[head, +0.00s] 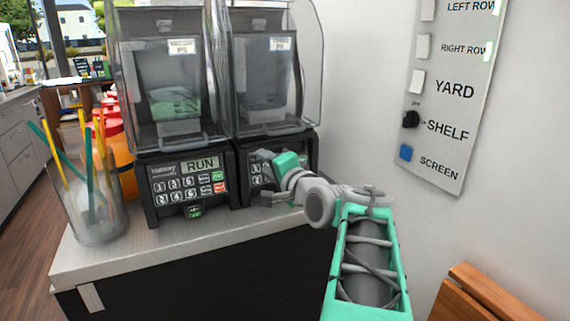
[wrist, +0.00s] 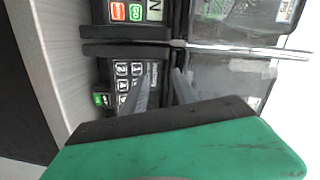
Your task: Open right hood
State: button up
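The right hood (head: 282,65) is a clear cover on the right sealer machine and is down over it. A grey handle bar (head: 279,128) runs along its lower front edge. My gripper (head: 264,177) is in front of the right machine's keypad, below that bar. In the wrist view, which is turned sideways, my gripper (wrist: 161,78) has its two fingers apart with nothing seen between them. One finger overlaps the keypad panel (wrist: 122,70), the other is near the lower edge of the hood (wrist: 225,75). I cannot tell whether either finger touches.
The left machine, with its hood (head: 165,75) down and RUN display (head: 200,165), stands close beside. A glass of straws (head: 100,215) and orange bottles (head: 121,155) are at the counter's left. A wall sign (head: 450,95) and wooden furniture (head: 490,295) are right.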

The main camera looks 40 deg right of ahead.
aim_at(286, 132)
jog(key=s+d+r+m+t+h+b, duration=0.1)
jog(key=s+d+r+m+t+h, duration=0.25)
jog(key=d, duration=0.35)
jog(key=shift+m+g+y, duration=0.35)
jog(key=shift+g+y, duration=0.1)
jog(key=shift+y, duration=0.1)
jog(key=x, duration=0.4)
jog(key=p+x, duration=0.1)
jog(key=x, duration=0.2)
jog(key=shift+r, duration=0.3)
jog(key=shift+w, duration=0.25)
jog(key=shift+c, duration=0.2)
grip_shut()
